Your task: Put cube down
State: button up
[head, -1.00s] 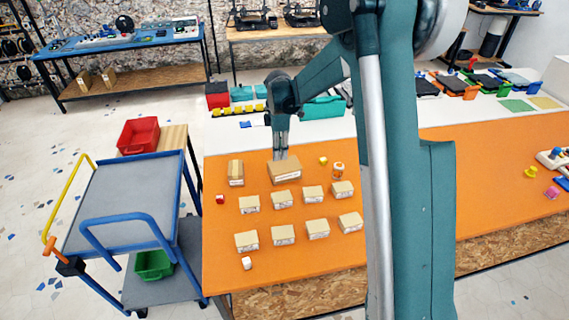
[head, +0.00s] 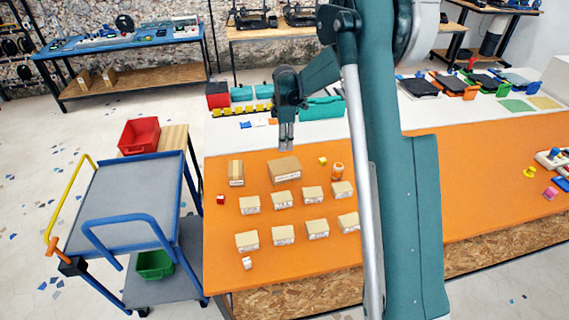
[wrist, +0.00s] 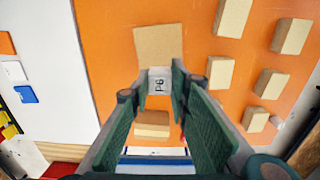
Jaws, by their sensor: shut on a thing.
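My gripper (head: 286,144) is above the far part of the orange mat (head: 225,270), pointing down. In the wrist view its fingers (wrist: 157,84) are shut on a small pale cube (wrist: 158,82) marked "P6". In the head view I cannot make this cube out. The larger cardboard box (head: 284,170) lies just below and nearer than the fingertips; it also shows in the wrist view (wrist: 158,42). A red cube (head: 220,199), a yellow cube (head: 322,160) and a white cube (head: 247,264) lie apart on the mat.
Several small cardboard boxes (head: 282,235) stand in rows on the mat. Another box (head: 236,173) is left of the larger one. An orange-and-white cylinder (head: 338,171) is to the right. Free mat lies at the left and front. A grey cart (head: 128,200) stands beside the table.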

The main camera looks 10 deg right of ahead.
send_over(284, 165)
jog(key=shift+d+f, duration=0.1)
jog(key=shift+f, duration=2.8)
jog(key=shift+f, duration=1.85)
jog(key=shift+f, duration=0.2)
jog(key=o, duration=0.7)
jog(key=shift+r, duration=0.25)
notch_tip(284, 165, up, 12)
jog(key=shift+f, duration=0.1)
